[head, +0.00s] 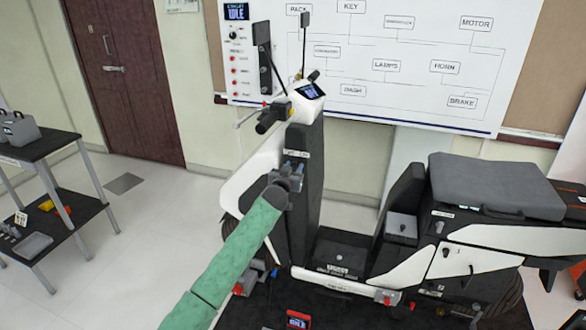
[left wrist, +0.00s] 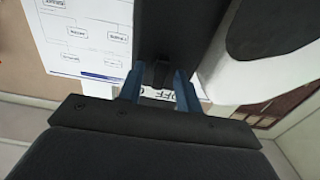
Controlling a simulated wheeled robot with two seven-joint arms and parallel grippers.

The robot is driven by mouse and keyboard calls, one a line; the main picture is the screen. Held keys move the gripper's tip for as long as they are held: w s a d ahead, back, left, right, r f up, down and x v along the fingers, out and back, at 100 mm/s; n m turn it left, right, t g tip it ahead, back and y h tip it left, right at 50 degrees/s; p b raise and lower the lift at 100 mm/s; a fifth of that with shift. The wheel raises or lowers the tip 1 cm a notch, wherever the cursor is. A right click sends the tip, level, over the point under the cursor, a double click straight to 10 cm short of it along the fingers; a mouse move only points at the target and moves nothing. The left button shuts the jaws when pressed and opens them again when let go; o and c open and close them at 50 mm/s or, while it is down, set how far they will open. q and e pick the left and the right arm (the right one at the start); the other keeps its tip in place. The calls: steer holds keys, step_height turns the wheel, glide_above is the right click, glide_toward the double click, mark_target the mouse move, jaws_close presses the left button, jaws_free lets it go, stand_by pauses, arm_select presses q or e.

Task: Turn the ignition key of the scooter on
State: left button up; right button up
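The white and black scooter (head: 305,220) stands side-on, with its handlebar at the top and a dark upright front panel. My left gripper (head: 293,167) is at this panel, just below a small white label. In the left wrist view, its two blue fingers (left wrist: 160,86) are apart, one on each side of a small black key (left wrist: 160,73). A narrow gap seems to show on each side of the key; contact is not clear. A label reading "OFF" (left wrist: 162,95) shows partly between the fingers. The key is too small to make out in the head view. My right gripper is not in view.
A whiteboard diagram (head: 400,60) hangs behind the scooter. A grey case (head: 497,183) lies on the seat. A dark two-level table (head: 50,145) with items stands at the left. A black mat (head: 270,305) lies under the scooter; the floor at left is clear.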

arm_select(q)
steer(key=shift+c, duration=0.2)
steer(key=c, duration=0.7)
